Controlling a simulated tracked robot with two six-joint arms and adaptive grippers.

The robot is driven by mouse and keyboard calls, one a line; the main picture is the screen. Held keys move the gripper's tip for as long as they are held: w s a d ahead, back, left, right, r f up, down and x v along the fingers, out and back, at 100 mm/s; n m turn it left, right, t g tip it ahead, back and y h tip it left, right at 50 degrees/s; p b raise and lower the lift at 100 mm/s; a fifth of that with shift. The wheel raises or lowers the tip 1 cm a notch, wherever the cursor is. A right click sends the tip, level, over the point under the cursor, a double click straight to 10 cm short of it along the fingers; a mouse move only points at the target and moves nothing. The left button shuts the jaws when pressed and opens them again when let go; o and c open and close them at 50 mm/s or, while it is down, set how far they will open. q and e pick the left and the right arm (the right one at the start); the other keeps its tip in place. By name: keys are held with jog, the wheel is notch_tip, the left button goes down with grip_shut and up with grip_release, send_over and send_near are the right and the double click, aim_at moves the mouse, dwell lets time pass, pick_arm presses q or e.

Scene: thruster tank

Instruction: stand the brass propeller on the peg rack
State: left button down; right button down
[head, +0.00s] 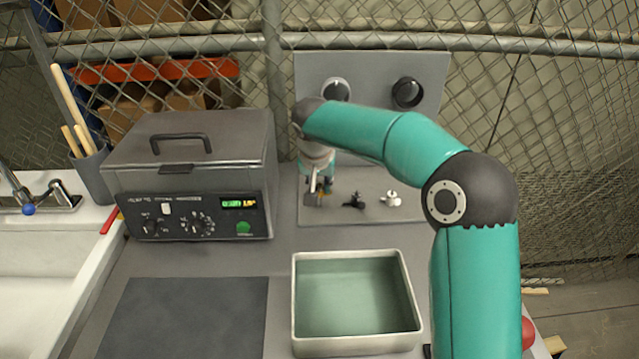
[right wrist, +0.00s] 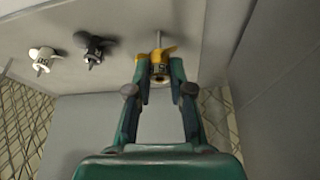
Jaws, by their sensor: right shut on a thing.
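The brass propeller (right wrist: 158,70) is yellow and sits between the fingertips of my right gripper (right wrist: 160,76) in the right wrist view. In the head view my right gripper (head: 318,186) points down at the left part of the grey peg rack (head: 345,213), and the propeller is mostly hidden there. A thin peg (right wrist: 158,40) shows in line with the propeller; I cannot tell whether it passes through the hub. A black propeller (head: 354,201) and a white propeller (head: 391,198) stand on the rack to the right of it. My left gripper is not in view.
A grey heated bath with a lid (head: 190,150) stands to the left of the rack. A pale open tray (head: 412,318) and a dark mat (head: 185,320) lie in front. A panel with two round knobs (head: 407,92) rises behind, before a wire fence.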

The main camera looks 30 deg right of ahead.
aim_at(320, 192)
jog(key=shift+f+b, duration=1.35)
jog(key=shift+f, duration=0.25)
dwell(1.2)
jog(key=c, duration=1)
grip_release()
jog(key=shift+o, duration=0.2)
jog(key=shift+r+p, duration=3.25)
jog(key=shift+r, duration=0.8)
jog(key=shift+f, duration=0.1)
